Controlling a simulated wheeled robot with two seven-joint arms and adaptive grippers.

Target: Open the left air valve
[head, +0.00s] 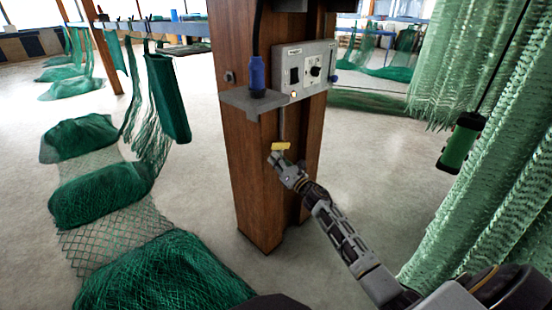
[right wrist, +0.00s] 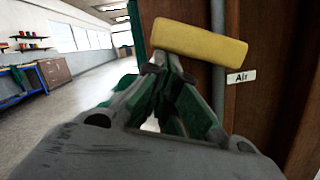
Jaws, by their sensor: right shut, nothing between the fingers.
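The air valve shows as a yellow handle (head: 281,146) on a thin grey pipe (head: 282,122) that runs down the front of the wooden post (head: 262,190). The handle lies crosswise to the pipe. My right gripper (head: 276,158) is shut and empty, just below the handle. In the right wrist view the yellow handle (right wrist: 198,42) is large, just beyond the shut fingertips (right wrist: 162,62); I cannot tell whether they touch. A white label reading "Air" (right wrist: 241,77) is on the post to the right of the pipe. My left gripper is not in view.
A grey control box (head: 305,70) and a shelf with a blue plug (head: 257,76) are on the post above the handle. Green nets (head: 150,275) lie on the floor at left, and nets (head: 480,140) hang at right.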

